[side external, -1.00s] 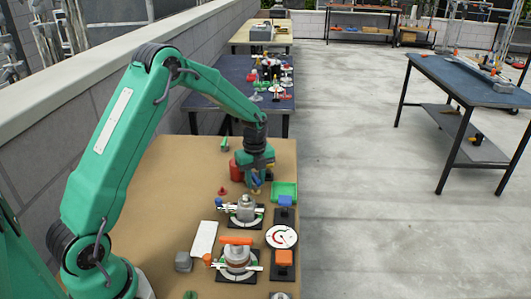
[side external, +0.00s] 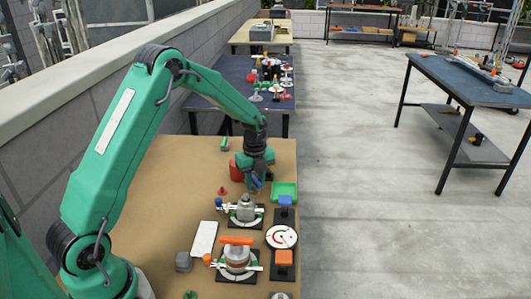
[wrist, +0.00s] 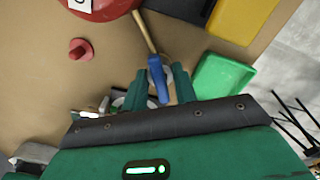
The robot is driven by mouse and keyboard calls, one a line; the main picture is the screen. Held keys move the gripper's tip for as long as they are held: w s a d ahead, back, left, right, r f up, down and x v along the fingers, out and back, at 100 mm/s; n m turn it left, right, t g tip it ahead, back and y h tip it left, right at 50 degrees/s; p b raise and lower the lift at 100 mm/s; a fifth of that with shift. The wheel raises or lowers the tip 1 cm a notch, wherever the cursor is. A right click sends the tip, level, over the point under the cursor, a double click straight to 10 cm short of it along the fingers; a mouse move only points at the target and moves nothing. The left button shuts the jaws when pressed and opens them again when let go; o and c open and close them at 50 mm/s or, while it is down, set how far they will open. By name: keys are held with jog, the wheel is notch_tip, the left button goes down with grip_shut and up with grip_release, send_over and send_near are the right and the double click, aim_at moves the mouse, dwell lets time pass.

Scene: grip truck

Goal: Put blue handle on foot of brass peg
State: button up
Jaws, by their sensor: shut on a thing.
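The blue handle (wrist: 157,80) is between the fingers of my gripper (wrist: 155,85), which is shut on it. It also shows low at my gripper (side external: 256,184) in the side view. A thin brass-coloured rod, likely the brass peg (wrist: 144,30), runs from beside the red container to the top of the blue handle in the wrist view. I cannot tell whether rod and handle touch or only overlap in the picture. The peg's foot cannot be made out clearly.
A red container (side external: 236,170) stands close left of my gripper, and a green tray (side external: 285,190) is to its right. A small red peg (wrist: 80,49) stands on the table. Nearer lie clamp-like fixtures (side external: 244,211) and a round dial (side external: 281,237).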

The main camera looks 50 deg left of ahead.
aim_at(256, 179)
jog(key=shift+f, duration=0.5)
dwell(1.5)
jog(key=o, duration=1.4)
jog(key=shift+o, duration=0.2)
jog(key=shift+r, duration=0.1)
jog(key=shift+r, duration=3.65)
